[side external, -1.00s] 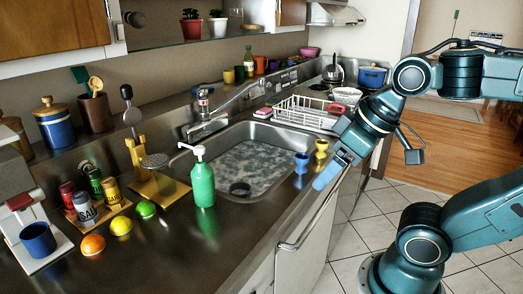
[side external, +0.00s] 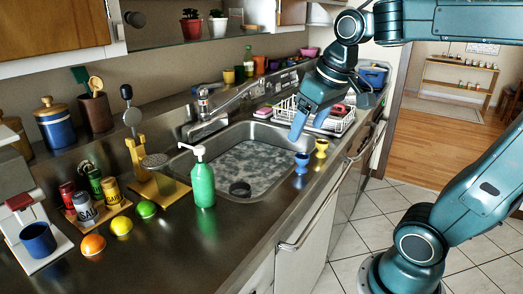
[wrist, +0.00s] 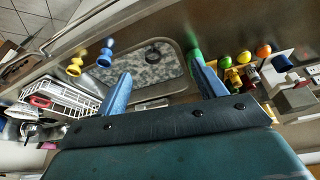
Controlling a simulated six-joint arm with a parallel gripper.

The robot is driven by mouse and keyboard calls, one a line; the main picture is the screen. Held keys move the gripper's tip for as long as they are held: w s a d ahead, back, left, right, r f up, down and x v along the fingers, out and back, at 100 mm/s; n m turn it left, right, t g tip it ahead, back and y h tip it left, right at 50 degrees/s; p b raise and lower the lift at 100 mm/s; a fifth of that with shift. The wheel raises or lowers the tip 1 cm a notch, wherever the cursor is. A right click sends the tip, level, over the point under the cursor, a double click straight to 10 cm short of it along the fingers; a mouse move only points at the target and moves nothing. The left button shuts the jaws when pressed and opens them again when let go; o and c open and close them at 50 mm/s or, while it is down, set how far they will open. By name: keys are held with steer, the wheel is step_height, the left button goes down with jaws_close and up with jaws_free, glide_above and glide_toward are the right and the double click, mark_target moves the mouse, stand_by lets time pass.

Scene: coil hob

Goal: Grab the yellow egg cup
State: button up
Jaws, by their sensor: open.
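The yellow egg cup (side external: 321,149) stands on the steel counter at the right end of the sink, near the front edge. A blue egg cup (side external: 301,162) stands beside it, a little nearer the camera. My gripper (side external: 297,128) is open and empty above the sink's right part, higher than the cups and to their left. In the wrist view my two blue fingers (wrist: 162,92) are spread wide with nothing between them. There the yellow egg cup (wrist: 75,67) and the blue egg cup (wrist: 105,57) show beyond and left of the left finger.
The sink (side external: 222,190) lies below and left of my gripper. A white dish rack (side external: 341,123) stands just behind it. A green soap bottle (side external: 203,182) stands at the sink's near left. The faucet (side external: 207,112) rises at the back.

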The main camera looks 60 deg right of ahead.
steer(key=w+d+r+m+g, duration=0.1)
steer(key=w+d+m, duration=0.1)
steer(key=w+d, duration=0.5)
steer(key=m+g+y, duration=0.1)
steer(key=m+g, duration=0.2)
steer(key=m, duration=0.2)
glide_above(322, 142)
step_height(322, 142, down, 10)
steer(key=shift+s+d+r, duration=0.15)
steer(key=shift+s+d, duration=0.05)
steer(key=shift+f, duration=4.3)
steer(key=shift+f, duration=0.15)
steer(key=shift+w+f, duration=0.15)
steer(key=shift+f, duration=2.3)
